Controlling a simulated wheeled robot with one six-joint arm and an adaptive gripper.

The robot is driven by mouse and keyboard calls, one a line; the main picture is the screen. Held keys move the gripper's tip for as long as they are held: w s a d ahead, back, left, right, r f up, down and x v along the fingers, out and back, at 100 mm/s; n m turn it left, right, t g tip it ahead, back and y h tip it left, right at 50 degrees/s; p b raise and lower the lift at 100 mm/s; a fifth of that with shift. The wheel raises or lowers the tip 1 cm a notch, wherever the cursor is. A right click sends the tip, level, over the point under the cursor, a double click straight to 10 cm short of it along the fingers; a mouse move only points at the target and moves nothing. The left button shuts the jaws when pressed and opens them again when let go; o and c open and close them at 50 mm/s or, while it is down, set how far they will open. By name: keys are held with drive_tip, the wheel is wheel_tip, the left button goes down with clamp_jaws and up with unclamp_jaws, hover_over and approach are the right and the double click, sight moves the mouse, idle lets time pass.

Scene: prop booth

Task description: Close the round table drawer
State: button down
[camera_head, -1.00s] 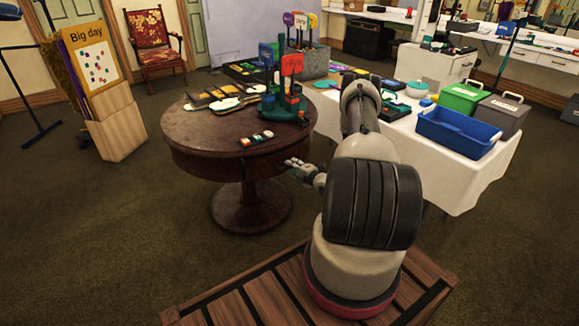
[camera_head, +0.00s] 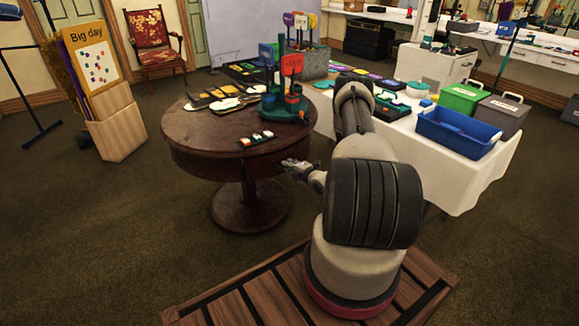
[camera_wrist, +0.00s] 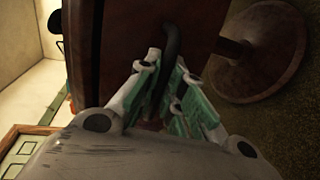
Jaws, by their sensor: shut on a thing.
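The round table (camera_head: 190,135) is dark reddish-brown wood on a single pedestal, left of my arm in the head view. My gripper (camera_head: 287,163) is at the table's near right side, just below the top. In the wrist view, my gripper (camera_wrist: 172,78) has its green-padded fingers on either side of a dark curved handle (camera_wrist: 172,42) and is shut on it. The handle stands on a brown wooden drawer front (camera_wrist: 128,38). The fingers hide part of the handle. How far the drawer stands out cannot be told from these views.
Several props, a green stand (camera_head: 285,105) with paddle signs and a small strip of blocks (camera_head: 259,139) stand on the tabletop. A white-clothed table (camera_head: 460,180) with a blue bin (camera_head: 455,135) is to the right. The floor in front of the round table is clear.

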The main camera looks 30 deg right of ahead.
drive_tip(key=shift+r+x, duration=0.2)
drive_tip(key=shift+x, duration=0.9)
drive_tip(key=shift+r, duration=0.1)
drive_tip(key=c, duration=1.5)
unclamp_jaws()
drive_tip(key=shift+w, duration=0.1)
drive_tip(key=v, duration=1.2)
